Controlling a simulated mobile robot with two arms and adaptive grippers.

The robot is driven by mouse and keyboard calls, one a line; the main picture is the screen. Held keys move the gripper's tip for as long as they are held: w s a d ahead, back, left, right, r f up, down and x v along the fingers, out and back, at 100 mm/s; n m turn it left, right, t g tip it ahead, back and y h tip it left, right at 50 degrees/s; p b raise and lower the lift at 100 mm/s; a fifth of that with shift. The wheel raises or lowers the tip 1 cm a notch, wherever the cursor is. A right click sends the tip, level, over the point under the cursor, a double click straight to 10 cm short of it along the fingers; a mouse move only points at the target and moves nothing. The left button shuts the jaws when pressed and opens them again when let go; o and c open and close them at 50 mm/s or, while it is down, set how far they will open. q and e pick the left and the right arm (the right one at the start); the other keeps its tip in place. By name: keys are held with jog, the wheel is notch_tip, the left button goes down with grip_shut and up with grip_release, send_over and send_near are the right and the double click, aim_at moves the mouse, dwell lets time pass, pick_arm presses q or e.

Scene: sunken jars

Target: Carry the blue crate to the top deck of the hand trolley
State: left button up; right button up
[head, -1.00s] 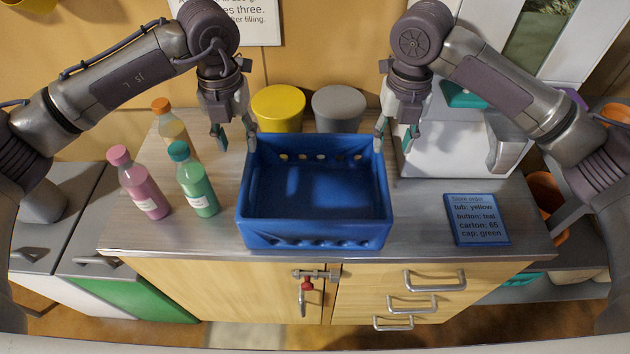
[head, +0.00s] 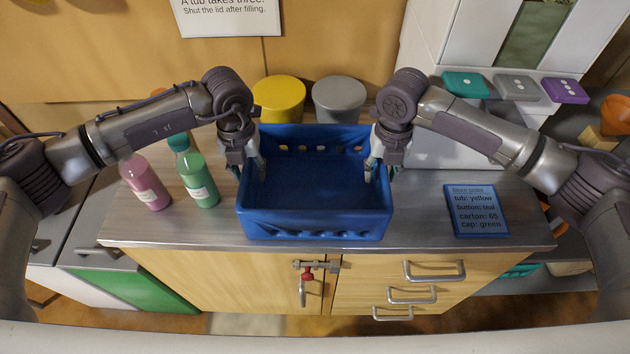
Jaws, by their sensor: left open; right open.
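The blue crate (head: 314,222) stands on the counter, upright and empty as far as I can see. My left gripper (head: 254,172) is open at the crate's left wall, its fingers low beside the rim. My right gripper (head: 377,170) is open at the crate's right wall, its fingers also at rim height. I cannot tell whether the fingers touch the walls or straddle them. The hand trolley is not recognisable in this view.
A pink bottle (head: 146,184) and a green bottle (head: 196,177) stand left of the crate. A yellow tub (head: 278,98) and a grey tub (head: 339,97) stand behind it.

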pick_arm(q)
jog(key=shift+s+f, duration=0.1)
jog(key=shift+f, duration=0.45)
pick_arm(e)
jog(key=shift+f, duration=0.6)
pick_arm(q)
grip_shut()
pick_arm(e)
grip_shut()
jog(key=shift+r, duration=0.1)
